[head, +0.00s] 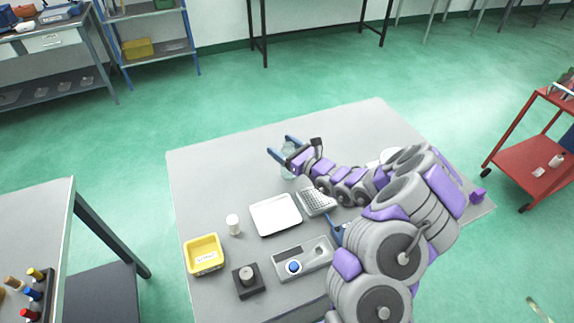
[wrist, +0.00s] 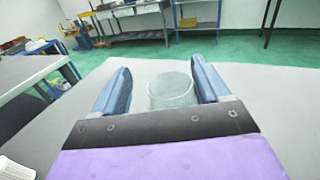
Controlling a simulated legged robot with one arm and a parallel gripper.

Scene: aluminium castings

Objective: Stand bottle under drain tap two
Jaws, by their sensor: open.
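My gripper (head: 279,146) is open above the far part of the grey table. In the wrist view its two blue fingers (wrist: 161,66) stand apart on either side of a clear, pale green glass vessel (wrist: 171,92), with gaps at both sides. The glass vessel also shows in the head view (head: 288,173), partly hidden by my gripper. A small white bottle-like cylinder (head: 233,224) stands upright at the left of the table, apart from my gripper. I cannot tell which of these is the bottle. I cannot make out any drain tap.
On the table (head: 215,160) are a white tray (head: 275,215), a yellow bin (head: 204,254), a dark block with a round knob (head: 248,278), a grey fixture with a blue ball (head: 302,260) and a perforated rack (head: 316,201). The table's far left is clear. A red cart (head: 530,160) stands right.

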